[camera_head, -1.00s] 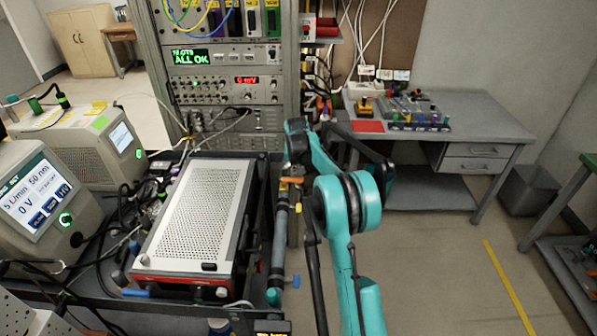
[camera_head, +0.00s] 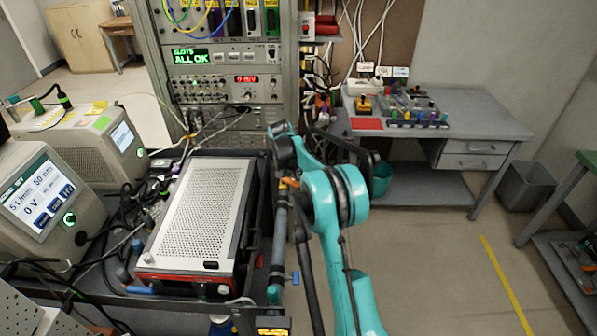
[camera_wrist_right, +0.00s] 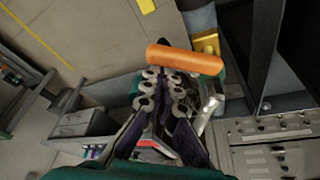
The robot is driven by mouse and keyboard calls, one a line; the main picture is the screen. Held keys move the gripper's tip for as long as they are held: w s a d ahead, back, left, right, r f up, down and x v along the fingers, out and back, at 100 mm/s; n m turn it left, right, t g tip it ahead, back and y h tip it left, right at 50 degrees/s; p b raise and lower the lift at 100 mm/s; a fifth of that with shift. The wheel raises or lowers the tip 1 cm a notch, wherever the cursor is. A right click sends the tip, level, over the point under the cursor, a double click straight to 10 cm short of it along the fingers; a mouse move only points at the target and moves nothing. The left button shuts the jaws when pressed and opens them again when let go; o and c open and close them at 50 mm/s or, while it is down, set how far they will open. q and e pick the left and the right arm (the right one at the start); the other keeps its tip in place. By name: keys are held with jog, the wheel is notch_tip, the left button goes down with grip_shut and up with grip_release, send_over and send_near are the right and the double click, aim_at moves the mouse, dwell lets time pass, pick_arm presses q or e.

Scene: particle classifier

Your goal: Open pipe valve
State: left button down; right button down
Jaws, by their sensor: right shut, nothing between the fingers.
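A grey pipe (camera_head: 280,235) runs along the right side of the bench with the perforated white box. An orange valve handle (camera_head: 291,183) is near its upper part, and a blue handle (camera_head: 296,278) is at its lower end. In the right wrist view the orange handle (camera_wrist_right: 185,58) is a rounded bar lying across, just beyond my right gripper's fingertips. My right gripper (camera_wrist_right: 164,88) is shut and empty; I cannot tell whether it touches the handle. In the head view my teal right arm largely hides this gripper. My left gripper is not in view.
The white perforated box (camera_head: 197,215) sits left of the pipe. An instrument rack (camera_head: 225,85) stands behind it. A grey desk (camera_head: 470,130) with small parts is at the right. Loose cables crowd the left bench.

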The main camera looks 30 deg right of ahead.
aim_at(290, 182)
jog(key=m, duration=0.2)
jog(key=s+a+m+g+p, duration=0.1)
jog(key=shift+a+m, duration=0.3)
jog(key=shift+m, duration=0.1)
jog(key=a+m, duration=0.1)
jog(key=m, duration=0.1)
jog(key=a+m+g+p, duration=0.1)
jog(key=m, duration=0.1)
jog(key=shift+s+g, duration=0.2)
jog(key=shift+g, duration=0.1)
jog(key=shift+a+m+p, duration=0.25)
jog(key=shift+m+p, duration=0.05)
jog(key=shift+m, duration=0.1)
jog(key=shift+a, duration=0.7)
jog(key=s+d, duration=0.2)
jog(key=d, duration=0.2)
jog(key=p+v, duration=0.3)
jog(key=v, duration=0.7)
jog(key=shift+w, duration=0.35)
jog(key=shift+a, duration=0.1)
